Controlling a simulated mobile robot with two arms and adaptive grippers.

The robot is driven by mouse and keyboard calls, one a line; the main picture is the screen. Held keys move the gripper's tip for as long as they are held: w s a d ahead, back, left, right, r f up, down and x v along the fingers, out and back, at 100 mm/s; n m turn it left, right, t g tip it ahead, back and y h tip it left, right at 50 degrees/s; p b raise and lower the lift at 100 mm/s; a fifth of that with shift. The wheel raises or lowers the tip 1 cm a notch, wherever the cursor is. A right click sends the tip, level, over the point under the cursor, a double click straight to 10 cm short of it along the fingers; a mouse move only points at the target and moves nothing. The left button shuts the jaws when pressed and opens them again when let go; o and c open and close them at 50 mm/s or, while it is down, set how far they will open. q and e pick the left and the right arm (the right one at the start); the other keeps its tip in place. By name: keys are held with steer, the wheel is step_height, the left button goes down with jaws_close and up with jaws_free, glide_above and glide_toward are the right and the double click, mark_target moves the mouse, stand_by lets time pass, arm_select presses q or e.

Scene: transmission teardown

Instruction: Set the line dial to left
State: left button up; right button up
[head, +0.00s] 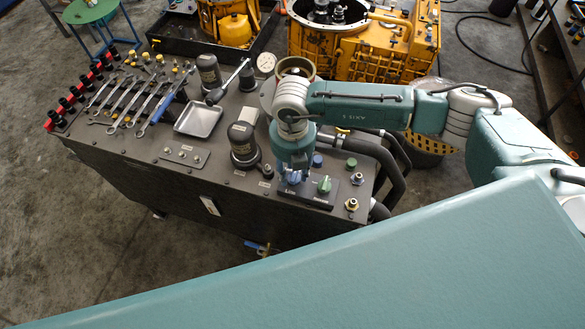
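My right gripper (293,179) points down over the left part of a small dark dial panel (318,204) at the right end of the bench top. A short white label (289,192), too small to read surely, shows just below the gripper tip. Something blue shows at the fingertips, and I cannot tell whether it is a dial or part of the gripper. Whatever dial sits under the gripper is hidden, so its setting does not show. A green knob (324,185) stands on the same panel, to the right of the gripper. My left gripper is not in view.
Behind the panel stand a blue cap (318,160) and a green cap (351,164). Brass fittings (351,205) sit to the right. A black filter housing (243,145) is close on the left. Wrenches (125,100) and a metal tray (198,119) lie farther left. Black hoses (365,150) run behind.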

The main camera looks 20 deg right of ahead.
jaws_close()
steer(key=shift+f+n+b, duration=0.15)
steer(key=shift+n+b, duration=0.45)
steer(key=shift+b, duration=0.4)
steer(key=n+b, duration=0.6)
steer(key=b, duration=0.2)
steer(key=shift+s+n+b, duration=0.1)
steer(key=shift+n+b, duration=0.8)
steer(key=shift+b, duration=0.05)
steer(key=shift+r, duration=0.2)
